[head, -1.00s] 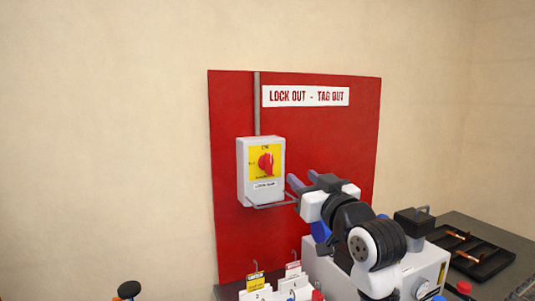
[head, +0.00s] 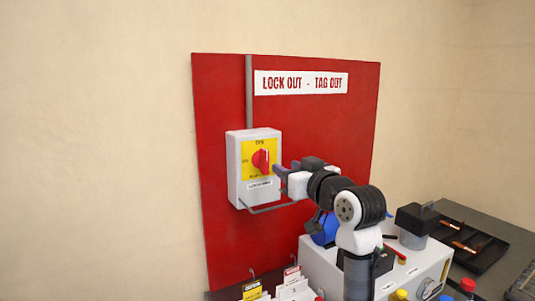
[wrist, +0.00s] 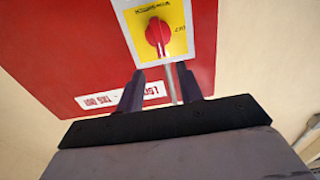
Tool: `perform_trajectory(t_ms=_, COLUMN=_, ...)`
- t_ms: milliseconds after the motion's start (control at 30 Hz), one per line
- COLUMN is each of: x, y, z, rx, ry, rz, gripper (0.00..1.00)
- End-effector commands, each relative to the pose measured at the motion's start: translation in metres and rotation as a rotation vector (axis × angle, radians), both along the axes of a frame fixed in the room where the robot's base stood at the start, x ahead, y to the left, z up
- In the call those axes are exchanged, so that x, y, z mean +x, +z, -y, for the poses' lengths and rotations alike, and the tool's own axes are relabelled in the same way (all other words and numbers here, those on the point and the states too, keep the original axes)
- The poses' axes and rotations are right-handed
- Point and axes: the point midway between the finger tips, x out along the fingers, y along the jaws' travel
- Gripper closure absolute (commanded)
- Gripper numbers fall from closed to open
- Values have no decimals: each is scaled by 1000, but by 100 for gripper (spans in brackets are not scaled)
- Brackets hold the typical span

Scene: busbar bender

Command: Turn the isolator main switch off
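The isolator main switch is a red rotary knob (head: 261,160) on a yellow plate (head: 250,172), on a white-grey box (head: 234,180). In the head view the knob stands about upright, towards the label at the top; a label that looks like OFF is at the left. The knob (wrist: 157,33) also shows in the wrist view, upside down, its pale mark pointing down the picture. My gripper (head: 279,172) is just right of the knob in the head view. In the wrist view my gripper (wrist: 162,85) is open and empty, its fingers apart, short of the knob.
The box is on a red board (head: 330,130) with a lock out sign (head: 301,82). A grey conduit (head: 249,90) runs up from the box and a bent rod (head: 270,209) runs below it. Tags (head: 252,290) and a white machine (head: 375,272) stand below.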

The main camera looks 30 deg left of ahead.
Motion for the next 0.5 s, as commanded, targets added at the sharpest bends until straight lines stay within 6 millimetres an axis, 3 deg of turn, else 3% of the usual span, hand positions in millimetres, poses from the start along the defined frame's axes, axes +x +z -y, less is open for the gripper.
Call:
perform_trajectory(t_ms=200, x=24, y=4, z=-44, rx=-2, ry=3, rz=-4, gripper=64)
perform_trajectory(t_ms=500, x=47, y=2, z=-81, rx=-2, ry=2, rz=-1, gripper=64)
